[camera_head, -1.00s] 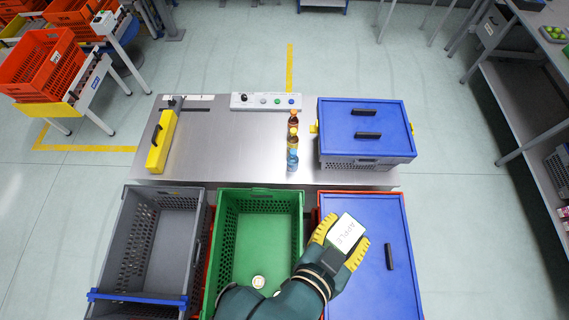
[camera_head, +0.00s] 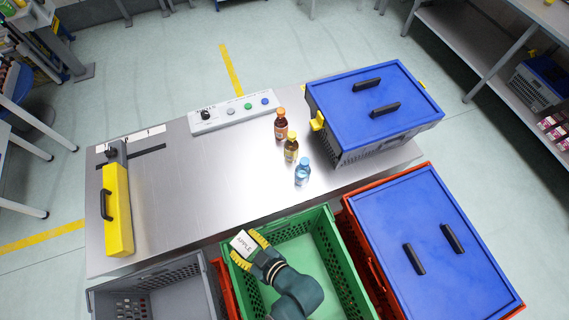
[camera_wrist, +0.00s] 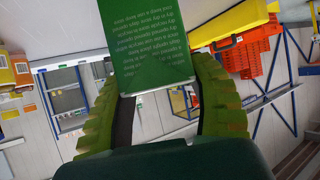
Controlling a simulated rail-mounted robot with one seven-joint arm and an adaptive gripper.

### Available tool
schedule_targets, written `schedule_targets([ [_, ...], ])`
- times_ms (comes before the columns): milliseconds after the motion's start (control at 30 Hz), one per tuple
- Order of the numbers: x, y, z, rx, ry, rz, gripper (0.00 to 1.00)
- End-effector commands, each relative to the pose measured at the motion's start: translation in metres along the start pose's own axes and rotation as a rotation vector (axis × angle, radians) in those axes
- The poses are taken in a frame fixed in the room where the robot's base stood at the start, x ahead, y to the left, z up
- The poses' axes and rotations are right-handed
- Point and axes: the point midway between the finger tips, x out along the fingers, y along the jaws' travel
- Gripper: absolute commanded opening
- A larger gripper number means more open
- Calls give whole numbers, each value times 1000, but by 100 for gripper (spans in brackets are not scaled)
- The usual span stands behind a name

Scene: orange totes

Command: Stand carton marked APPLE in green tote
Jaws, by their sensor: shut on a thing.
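The carton marked APPLE (camera_head: 243,243) shows its white labelled face in the head view. In the wrist view its green side with small white print (camera_wrist: 147,45) is between the yellow fingers. My gripper (camera_head: 246,245) is shut on the carton, over the left part of the green tote (camera_head: 337,262) near its left rim. I cannot tell how high the carton is above the rim. My arm hides part of the tote's floor.
A grey tote (camera_head: 180,272) stands left of the green tote, a blue-lidded red tote (camera_head: 440,215) right. Several bottles (camera_head: 291,148), a blue-lidded crate (camera_head: 370,100), a switch panel (camera_head: 233,110) and a yellow guard (camera_head: 116,210) occupy the metal table (camera_head: 200,190).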

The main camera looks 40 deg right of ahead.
Motion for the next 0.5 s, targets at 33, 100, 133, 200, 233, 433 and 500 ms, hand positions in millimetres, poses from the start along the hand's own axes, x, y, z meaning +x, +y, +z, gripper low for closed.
schedule_targets([
  [33, 17, 6, 43, 14, -2, 23, 17],
  [100, 25, 12, 71, 30, 0, 57, 17],
  [133, 28, 15, 83, 37, 0, 71, 17],
  [200, 32, 21, 104, 54, 1, 101, 17],
  [233, 33, 23, 111, 60, 2, 112, 17],
  [433, 39, 33, 151, 93, 3, 171, 17],
  [500, 42, 37, 166, 105, 3, 193, 17],
])
